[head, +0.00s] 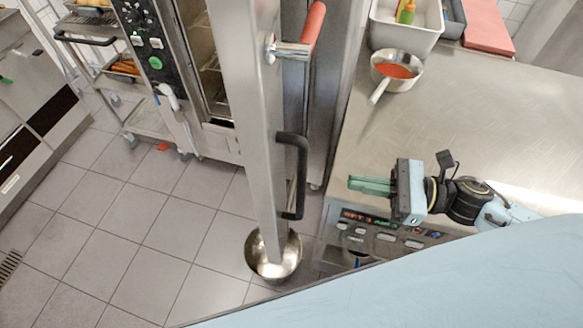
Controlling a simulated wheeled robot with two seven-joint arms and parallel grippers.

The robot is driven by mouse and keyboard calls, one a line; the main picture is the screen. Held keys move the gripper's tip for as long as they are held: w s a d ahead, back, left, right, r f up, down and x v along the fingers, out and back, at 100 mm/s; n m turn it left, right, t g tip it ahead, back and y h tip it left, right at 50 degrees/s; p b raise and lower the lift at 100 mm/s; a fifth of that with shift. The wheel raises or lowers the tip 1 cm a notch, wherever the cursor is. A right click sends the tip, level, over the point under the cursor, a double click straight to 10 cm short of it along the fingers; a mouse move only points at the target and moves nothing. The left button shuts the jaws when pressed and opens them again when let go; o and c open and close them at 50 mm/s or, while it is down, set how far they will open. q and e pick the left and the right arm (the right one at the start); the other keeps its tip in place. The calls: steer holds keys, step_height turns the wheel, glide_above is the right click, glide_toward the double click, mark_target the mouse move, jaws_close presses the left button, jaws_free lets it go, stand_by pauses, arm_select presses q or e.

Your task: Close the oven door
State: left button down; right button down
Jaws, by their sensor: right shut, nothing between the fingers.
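The oven (172,55) stands at the upper left, with a control panel of knobs and a green button. Its steel door (250,110) stands open, swung out toward me and seen nearly edge-on. A dark handle (301,170) is on the door's right face, and a red-gripped lever (312,25) is higher up. My right gripper (352,185) is shut and empty, to the right of the dark handle and apart from it, fingers pointing left. My left gripper is not in view.
A steel worktop (440,120) fills the right, holding a saucepan (395,72) with red contents and a white tub (405,30). A control panel (380,232) lies below my right gripper. A metal bowl (290,262) appears below the door. Tiled floor (130,220) on the left is largely clear.

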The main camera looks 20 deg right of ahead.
mark_target(275, 169)
steer(key=p+x, duration=0.3)
steer(key=x, duration=0.9)
steer(key=shift+w+a+r, duration=0.1)
steer(key=shift+w+a, duration=0.05)
steer(key=shift+w+a+p, duration=0.25)
steer(key=shift+a+p, duration=0.1)
steer(key=shift+a, duration=0.1)
